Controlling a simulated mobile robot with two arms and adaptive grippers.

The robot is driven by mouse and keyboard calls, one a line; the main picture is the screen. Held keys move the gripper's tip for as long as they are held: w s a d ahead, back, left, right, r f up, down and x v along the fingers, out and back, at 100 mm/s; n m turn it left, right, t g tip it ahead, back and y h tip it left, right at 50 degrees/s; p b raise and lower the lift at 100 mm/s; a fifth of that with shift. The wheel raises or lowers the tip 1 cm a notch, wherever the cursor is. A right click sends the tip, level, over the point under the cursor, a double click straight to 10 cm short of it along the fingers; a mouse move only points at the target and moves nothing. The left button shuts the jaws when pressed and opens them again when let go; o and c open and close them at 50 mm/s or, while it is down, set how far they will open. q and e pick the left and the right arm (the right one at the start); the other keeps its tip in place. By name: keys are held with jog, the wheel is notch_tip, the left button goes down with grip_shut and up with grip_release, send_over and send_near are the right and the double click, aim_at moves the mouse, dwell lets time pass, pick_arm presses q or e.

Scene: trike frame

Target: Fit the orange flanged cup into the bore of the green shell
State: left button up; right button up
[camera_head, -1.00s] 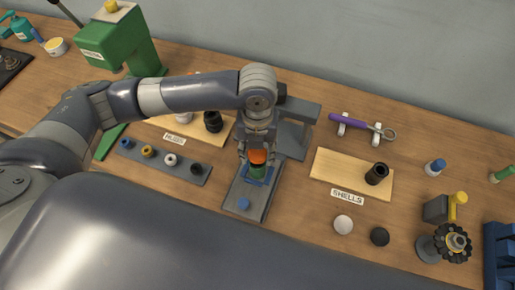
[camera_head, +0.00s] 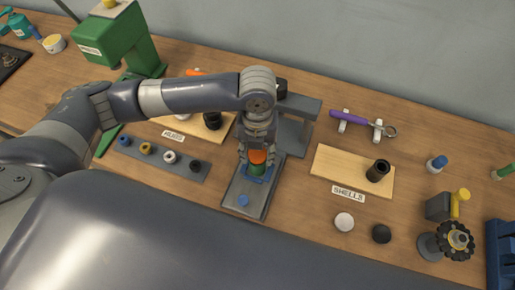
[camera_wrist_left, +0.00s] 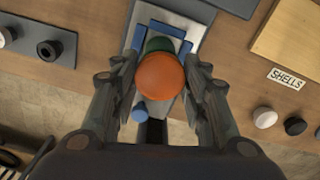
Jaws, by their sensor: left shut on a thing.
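The orange flanged cup (camera_head: 258,156) is between the fingers of my left gripper (camera_head: 257,158), which is shut on it. In the left wrist view the orange cup (camera_wrist_left: 160,75) shows as a round orange face between the two fingers (camera_wrist_left: 160,88). The green shell (camera_head: 256,169) is directly below the cup, in a blue holder (camera_head: 252,178) on a grey plate. In the left wrist view a part of the green shell (camera_wrist_left: 158,44) shows behind the cup. The cup hides the bore, so I cannot tell how deep the cup sits. My right gripper is not in view.
The grey fixture (camera_head: 242,188) has a blue knob (camera_head: 243,200) at its near end. A SHELLS board (camera_head: 345,164) with a black shell (camera_head: 378,170) is to the right. A row of rings on a grey strip (camera_head: 183,168) lies to the left. A green press (camera_head: 120,40) stands behind left.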

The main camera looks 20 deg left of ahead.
aim_at(257, 153)
pick_arm(q)
jog(key=shift+f, duration=0.35)
jog(key=o, duration=1.2)
jog(key=shift+r, duration=0.2)
notch_tip(257, 153, up, 12)
jog(key=shift+f, duration=0.15)
